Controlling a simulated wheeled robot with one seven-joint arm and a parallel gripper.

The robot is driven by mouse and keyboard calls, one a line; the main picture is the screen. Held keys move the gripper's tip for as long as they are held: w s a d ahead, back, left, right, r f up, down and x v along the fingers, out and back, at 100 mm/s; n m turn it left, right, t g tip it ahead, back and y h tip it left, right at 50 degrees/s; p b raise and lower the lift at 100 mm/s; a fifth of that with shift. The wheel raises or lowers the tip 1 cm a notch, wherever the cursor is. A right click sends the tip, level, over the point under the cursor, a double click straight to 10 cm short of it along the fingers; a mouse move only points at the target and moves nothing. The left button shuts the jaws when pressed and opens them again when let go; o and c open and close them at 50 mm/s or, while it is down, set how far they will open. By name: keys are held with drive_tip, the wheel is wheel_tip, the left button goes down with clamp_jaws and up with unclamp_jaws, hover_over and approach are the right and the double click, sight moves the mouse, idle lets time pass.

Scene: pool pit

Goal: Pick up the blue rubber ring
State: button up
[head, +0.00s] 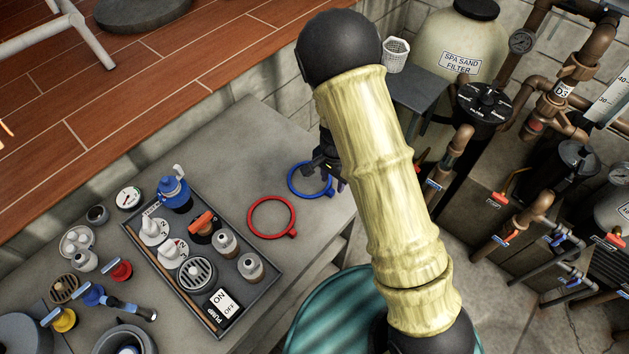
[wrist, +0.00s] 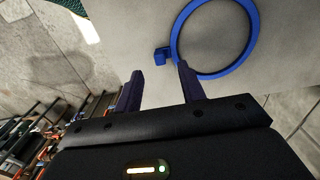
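The blue rubber ring (head: 291,183) lies flat on the grey bench near its right edge, in the head view. In the wrist view the ring (wrist: 254,32) shows large, with a small square tab (wrist: 161,56) on its left side. My gripper (head: 336,178) is at the ring's right side in the head view, partly hiding it. In the wrist view my gripper (wrist: 160,72) is open, with nothing between its fingers. The tab appears just beyond the gap between the fingertips, and the right fingertip is close to the ring's band. I cannot tell whether they touch.
A red ring (head: 251,217) with a tab lies left of the blue one. A dark tray (head: 262,283) of fittings sits further left on the grey bench (head: 235,122). Pipes and a spa sand filter (head: 455,40) stand to the right, beyond the bench edge.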

sight(332, 190)
drive_tip(key=shift+a+f+p, duration=0.1)
drive_tip(key=shift+f+p, duration=0.4)
drive_tip(key=shift+f, duration=1.7)
clamp_jaws()
